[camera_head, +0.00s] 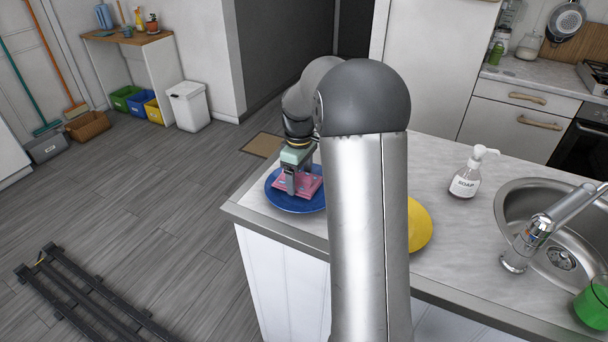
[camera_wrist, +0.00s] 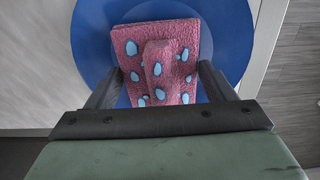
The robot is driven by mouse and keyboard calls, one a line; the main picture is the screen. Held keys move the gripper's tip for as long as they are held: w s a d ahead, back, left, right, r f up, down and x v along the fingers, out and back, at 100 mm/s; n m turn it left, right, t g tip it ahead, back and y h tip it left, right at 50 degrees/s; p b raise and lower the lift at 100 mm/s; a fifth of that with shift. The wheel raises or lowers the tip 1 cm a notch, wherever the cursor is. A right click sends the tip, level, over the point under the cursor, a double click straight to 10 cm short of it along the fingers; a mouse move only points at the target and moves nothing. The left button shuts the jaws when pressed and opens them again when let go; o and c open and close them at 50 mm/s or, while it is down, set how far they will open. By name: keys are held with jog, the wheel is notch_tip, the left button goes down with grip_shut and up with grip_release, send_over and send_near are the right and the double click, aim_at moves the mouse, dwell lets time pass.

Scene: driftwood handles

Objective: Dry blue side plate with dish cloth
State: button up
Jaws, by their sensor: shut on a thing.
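The blue side plate (camera_head: 290,200) lies near the left end of the counter. It also shows in the wrist view (camera_wrist: 90,40), partly covered by the cloth. The dish cloth (camera_head: 311,183) is pink with light blue spots; in the wrist view the cloth (camera_wrist: 180,45) lies over the middle of the plate with a raised fold. My gripper (camera_head: 295,190) points down over the plate and is shut on that fold (camera_wrist: 158,70). The cloth appears to touch the plate. My arm hides part of the plate's right side in the head view.
A yellow plate (camera_head: 420,226) lies right of the blue plate, partly hidden by my arm. A soap bottle (camera_head: 467,175), a sink (camera_head: 530,205) with a tap (camera_head: 530,240) and a green cup (camera_head: 593,303) stand farther right. The counter (camera_head: 445,190) is clear around the soap.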

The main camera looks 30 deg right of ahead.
jog(key=shift+s+a+f, duration=0.1)
jog(key=shift+s+a, duration=0.05)
jog(key=shift+a, duration=0.55)
jog(key=shift+s+a+b, duration=0.25)
jog(key=shift+s+b, duration=0.1)
jog(key=shift+s, duration=0.15)
jog(key=shift+s+d, duration=0.2)
jog(key=shift+s, duration=0.35)
jog(key=shift+s+d+r, duration=0.25)
jog(key=shift+d, duration=0.25)
jog(key=shift+w+d, duration=0.15)
jog(key=shift+d, duration=0.35)
jog(key=shift+r+p, duration=2.35)
jog(key=shift+r, duration=0.65)
